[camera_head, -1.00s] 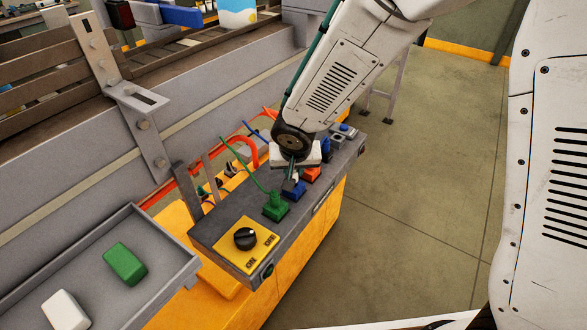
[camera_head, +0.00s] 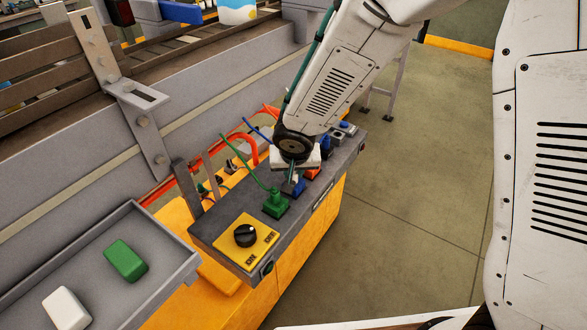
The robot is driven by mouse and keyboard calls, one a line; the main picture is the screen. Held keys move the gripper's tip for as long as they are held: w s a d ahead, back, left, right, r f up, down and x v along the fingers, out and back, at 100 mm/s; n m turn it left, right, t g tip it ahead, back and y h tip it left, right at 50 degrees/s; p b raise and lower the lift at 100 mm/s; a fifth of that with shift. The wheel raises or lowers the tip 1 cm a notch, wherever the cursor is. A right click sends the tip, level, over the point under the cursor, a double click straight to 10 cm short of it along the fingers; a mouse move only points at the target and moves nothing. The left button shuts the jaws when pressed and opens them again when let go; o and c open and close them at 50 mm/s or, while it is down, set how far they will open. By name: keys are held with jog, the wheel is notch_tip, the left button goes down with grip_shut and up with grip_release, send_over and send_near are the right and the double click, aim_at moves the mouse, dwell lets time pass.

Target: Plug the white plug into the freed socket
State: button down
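The dark socket panel (camera_head: 230,212) lies on a yellow cabinet. A green plug (camera_head: 276,203) with a green cord sits in it. My gripper (camera_head: 291,186) points down over the panel's middle, just beyond the green plug. Its fingers are small and partly hidden, so I cannot tell whether they are open or hold something. A blue piece (camera_head: 298,188) shows at the fingertips. A red-orange plug (camera_head: 312,173) and a blue plug (camera_head: 326,146) sit farther along. A white block (camera_head: 66,308) lies in the grey tray; I cannot tell whether it is the white plug. No free socket is clear.
The grey tray (camera_head: 165,236) at the left also holds a green block (camera_head: 126,260). A yellow plate with a black knob (camera_head: 245,236) sits at the panel's near end. Orange cables and upright metal strips stand behind the panel. The floor at right is clear.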

jog(key=c, duration=1.2)
grip_release()
jog(key=v, duration=0.7)
jog(key=shift+s+r, duration=0.15)
jog(key=shift+r, duration=0.25)
